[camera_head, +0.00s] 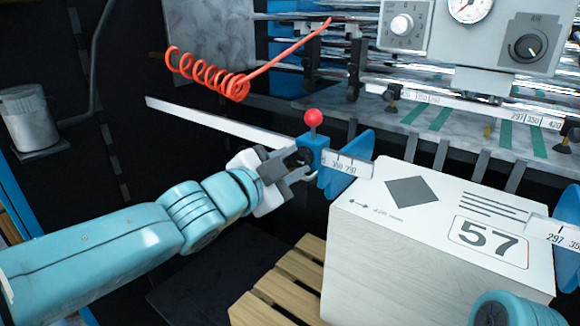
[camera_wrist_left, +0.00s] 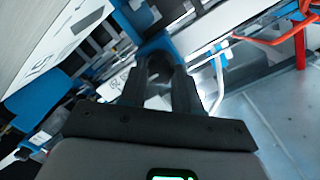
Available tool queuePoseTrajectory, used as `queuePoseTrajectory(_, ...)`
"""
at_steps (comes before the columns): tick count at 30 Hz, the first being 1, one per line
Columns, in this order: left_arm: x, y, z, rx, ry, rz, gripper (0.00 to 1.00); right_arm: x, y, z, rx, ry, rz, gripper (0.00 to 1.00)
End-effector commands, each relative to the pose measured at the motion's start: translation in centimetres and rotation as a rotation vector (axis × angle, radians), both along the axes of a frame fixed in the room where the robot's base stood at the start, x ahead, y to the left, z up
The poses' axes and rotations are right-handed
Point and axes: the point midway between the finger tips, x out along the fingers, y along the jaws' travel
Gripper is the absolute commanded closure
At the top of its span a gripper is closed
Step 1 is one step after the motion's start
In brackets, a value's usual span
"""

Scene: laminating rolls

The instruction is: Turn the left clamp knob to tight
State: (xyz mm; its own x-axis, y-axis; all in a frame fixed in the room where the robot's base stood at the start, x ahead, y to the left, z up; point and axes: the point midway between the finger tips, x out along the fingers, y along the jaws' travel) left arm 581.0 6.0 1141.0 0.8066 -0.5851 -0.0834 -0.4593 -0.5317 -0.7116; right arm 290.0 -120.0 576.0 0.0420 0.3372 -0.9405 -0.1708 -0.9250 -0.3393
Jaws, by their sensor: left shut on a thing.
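The left clamp is a blue block (camera_head: 318,150) with a red ball (camera_head: 313,117) on top, riding on a white scale bar. A blue plate (camera_head: 350,165) stands on its right side. A dark round clamp knob (camera_head: 299,157) faces my left gripper (camera_head: 297,174). The gripper is shut on this knob. In the left wrist view my two dark fingers (camera_wrist_left: 160,85) reach up to the dark knob (camera_wrist_left: 158,64) and partly hide it. The knob's tight or loose setting cannot be read. My right gripper is out of view; only a teal arm part shows at bottom right.
A large white stack marked 57 (camera_head: 420,255) stands right of the clamp. Another blue clamp part (camera_head: 566,215) is at the right edge. A red coiled hose (camera_head: 210,77) hangs above. A grey control panel (camera_head: 470,35) is at the back. A wooden pallet (camera_head: 285,285) lies below.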

Motion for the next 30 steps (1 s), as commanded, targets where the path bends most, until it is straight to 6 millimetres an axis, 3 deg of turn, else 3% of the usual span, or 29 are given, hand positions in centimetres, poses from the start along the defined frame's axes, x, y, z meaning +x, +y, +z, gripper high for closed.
queuePoseTrajectory(12,0.0,0.0,-0.1,0.009,-0.004,0.000,0.98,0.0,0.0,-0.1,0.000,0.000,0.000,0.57)
queuePoseTrajectory(13,0.0,0.0,-0.1,0.009,-0.004,0.000,0.65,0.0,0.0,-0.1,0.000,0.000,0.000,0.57)
queuePoseTrajectory(15,0.0,0.0,-0.1,0.009,-0.004,0.000,0.42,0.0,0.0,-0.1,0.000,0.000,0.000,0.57)
queuePoseTrajectory(25,-0.2,0.1,0.0,0.007,-0.004,0.000,0.42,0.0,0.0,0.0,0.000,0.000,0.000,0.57)
queuePoseTrajectory(30,-2.1,1.6,0.3,0.005,-0.005,0.002,0.42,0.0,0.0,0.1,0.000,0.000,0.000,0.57)
